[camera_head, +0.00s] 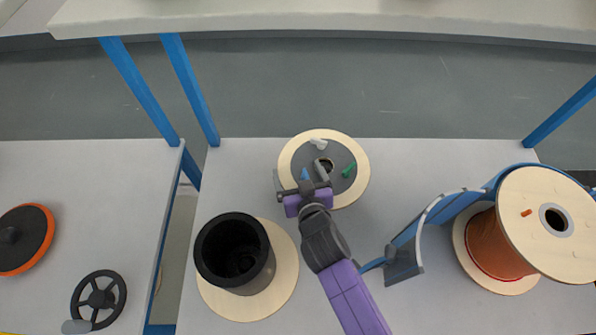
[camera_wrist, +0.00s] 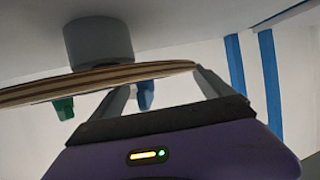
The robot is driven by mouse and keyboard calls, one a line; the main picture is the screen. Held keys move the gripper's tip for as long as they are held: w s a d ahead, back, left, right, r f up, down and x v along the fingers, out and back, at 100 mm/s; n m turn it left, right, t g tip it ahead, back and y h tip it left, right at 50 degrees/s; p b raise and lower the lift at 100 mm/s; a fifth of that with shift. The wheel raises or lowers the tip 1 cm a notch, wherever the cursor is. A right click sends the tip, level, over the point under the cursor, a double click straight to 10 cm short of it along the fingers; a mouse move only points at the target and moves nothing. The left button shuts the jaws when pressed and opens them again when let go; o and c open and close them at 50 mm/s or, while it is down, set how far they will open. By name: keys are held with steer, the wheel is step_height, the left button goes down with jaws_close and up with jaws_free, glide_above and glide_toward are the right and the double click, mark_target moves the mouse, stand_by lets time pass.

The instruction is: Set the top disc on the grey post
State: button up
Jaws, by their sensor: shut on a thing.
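The top disc (camera_head: 299,154) is pale wood with a dark grey centre, a hole, and small green, blue and grey pegs on its upper face. My gripper (camera_head: 300,178) is shut on it at its near left edge. In the wrist view, which looks upside down, the disc (camera_wrist: 150,71) shows edge-on between my fingers (camera_wrist: 163,88). The grey post (camera_wrist: 98,42) is the short round cylinder on the disc's under side. I cannot tell whether disc and post touch. In the head view the post is hidden under the disc.
A dark open cylinder (camera_head: 262,262) stands on a wooden disc (camera_head: 285,275) left of my arm. An orange cable spool (camera_head: 492,243) and blue curved bracket (camera_head: 405,262) are right. A shelf edge (camera_head: 320,22) crosses the back. The table's back-right part is clear.

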steer(key=shift+f+b, duration=0.35)
steer(key=shift+b, duration=0.05)
steer(key=o, duration=1.4)
steer(key=shift+s+d, duration=0.1)
steer(key=p+v, duration=0.4)
steer(key=v, duration=0.6)
steer(key=shift+s, duration=0.4)
steer(key=shift+r, duration=0.15)
